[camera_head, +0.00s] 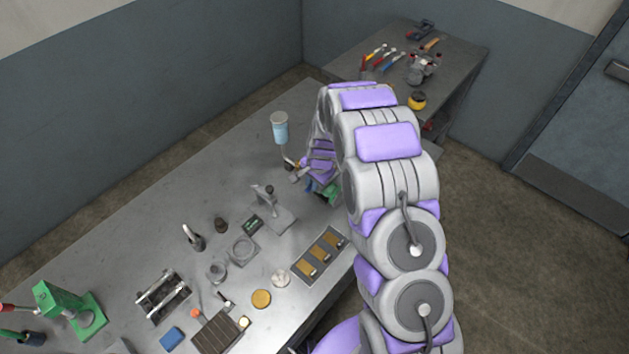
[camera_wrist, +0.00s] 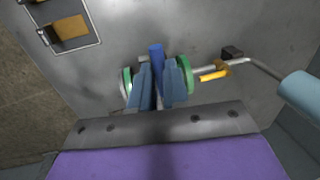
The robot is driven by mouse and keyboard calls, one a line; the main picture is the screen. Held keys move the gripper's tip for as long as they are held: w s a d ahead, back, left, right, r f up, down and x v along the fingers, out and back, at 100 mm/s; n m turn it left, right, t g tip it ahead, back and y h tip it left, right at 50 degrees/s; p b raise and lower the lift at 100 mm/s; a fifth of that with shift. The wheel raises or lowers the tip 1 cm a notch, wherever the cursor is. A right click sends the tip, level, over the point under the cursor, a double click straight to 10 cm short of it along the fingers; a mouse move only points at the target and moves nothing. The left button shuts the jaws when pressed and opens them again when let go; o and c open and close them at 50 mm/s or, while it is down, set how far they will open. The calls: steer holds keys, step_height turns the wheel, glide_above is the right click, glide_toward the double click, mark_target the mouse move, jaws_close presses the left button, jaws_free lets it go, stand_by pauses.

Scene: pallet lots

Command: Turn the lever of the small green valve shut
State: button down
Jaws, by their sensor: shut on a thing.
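The small green valve shows as two green round ends (camera_wrist: 186,74) on a pipe in the wrist view, one on each side of my fingers. Its blue lever (camera_wrist: 156,55) stands up between my fingertips. My gripper (camera_wrist: 159,72) is shut on the lever, and the fingers hide the middle of the valve body. In the head view my gripper (camera_head: 312,168) is at the far right part of the bench, and a bit of the green valve (camera_head: 331,191) shows below it, mostly hidden by my arm.
A yellow lever (camera_wrist: 213,75) sits on the pipe right beside the valve. The pipe bends towards a pale blue cylinder (camera_wrist: 300,90), also in the head view (camera_head: 280,128). A tray with yellow blocks (camera_head: 307,275) and a grey stand (camera_head: 272,210) are near on the bench.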

stand_by(0.3)
steer(key=c, duration=1.1)
jaws_free()
step_height(320, 180, up, 17)
steer(key=s+d, duration=0.2)
steer(key=shift+b, duration=0.3)
steer(key=shift+s+d, duration=0.1)
steer(key=s+d+n+g+b, duration=0.1)
steer(key=s+d+n+b, duration=0.1)
steer(key=s, duration=1.1)
steer(key=s+d+n+g+h+b, duration=0.1)
steer(key=s+d+n+b, duration=0.2)
steer(key=s, duration=1.1)
steer(key=s+d+n+g+b, duration=0.1)
steer(key=s+d+n+b, duration=0.2)
steer(key=s+b, duration=0.4)
steer(key=s, duration=0.6)
steer(key=shift+s+n+h, duration=0.15)
steer(key=shift+n+h, duration=0.15)
steer(key=shift+n, duration=0.1)
